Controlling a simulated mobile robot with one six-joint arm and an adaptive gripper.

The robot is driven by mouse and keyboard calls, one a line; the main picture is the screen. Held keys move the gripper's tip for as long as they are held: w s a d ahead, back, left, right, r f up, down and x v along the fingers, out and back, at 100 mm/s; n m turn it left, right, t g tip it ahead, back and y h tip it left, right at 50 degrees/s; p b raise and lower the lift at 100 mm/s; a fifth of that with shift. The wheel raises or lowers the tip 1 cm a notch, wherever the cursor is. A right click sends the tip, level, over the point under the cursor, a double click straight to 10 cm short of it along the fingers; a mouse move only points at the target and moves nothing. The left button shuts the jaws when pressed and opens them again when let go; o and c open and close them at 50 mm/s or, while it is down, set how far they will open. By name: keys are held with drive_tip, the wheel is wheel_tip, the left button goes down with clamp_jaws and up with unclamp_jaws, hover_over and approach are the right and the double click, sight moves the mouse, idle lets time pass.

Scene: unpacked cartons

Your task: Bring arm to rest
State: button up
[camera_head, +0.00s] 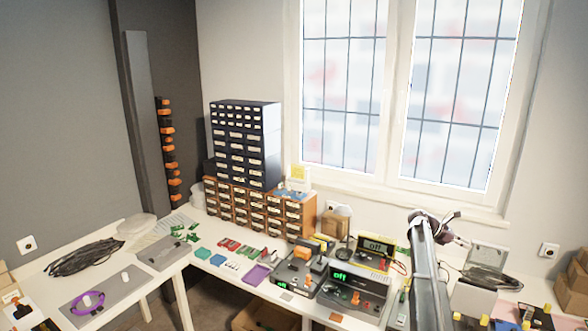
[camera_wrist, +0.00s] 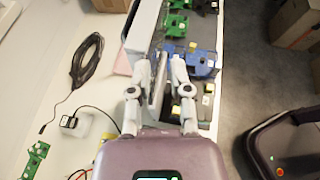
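My arm (camera_head: 425,270) rises over the right part of the workbench in the head view. Its far end is near the window sill, and the fingers are too small there to read. In the wrist view my gripper (camera_wrist: 161,68) points down over the bench with its two fingers apart. A thin grey bar (camera_wrist: 158,80) shows between the fingers; it appears to be below them, not gripped. A white-grey box (camera_wrist: 143,30) lies by the left finger, and blue and green parts (camera_wrist: 201,64) lie by the right finger.
A black cable coil (camera_wrist: 86,62) lies left of the gripper. A drawer cabinet (camera_head: 244,140) stands in the corner. Instruments with "off" displays (camera_head: 354,278) crowd the bench. Cartons (camera_wrist: 296,22) stand on the floor. Open floor shows right of the bench in the wrist view.

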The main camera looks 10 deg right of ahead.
drive_tip(key=s+a+f+m+t+y+b, duration=0.1)
drive_tip(key=s+a+f+m+y, duration=0.15)
drive_tip(key=a, duration=0.75)
drive_tip(key=s+a+f+m+t+y, duration=0.15)
drive_tip(key=s+a+f, duration=0.25)
drive_tip(key=a, duration=0.5)
drive_tip(key=s+a+f+m+t+y+b, duration=0.1)
drive_tip(key=s+a+f+m+t+y, duration=0.2)
drive_tip(key=a, duration=0.7)
drive_tip(key=s+a+f+m+y, duration=0.2)
drive_tip(key=s+a, duration=0.5)
drive_tip(key=a, duration=0.5)
drive_tip(key=s+a+f+m+y, duration=0.3)
drive_tip(key=s+a, duration=0.5)
drive_tip(key=a, duration=0.4)
drive_tip(key=shift+s+a+f+m+b, duration=0.2)
drive_tip(key=shift+m+b, duration=0.2)
drive_tip(key=shift+m, duration=0.3)
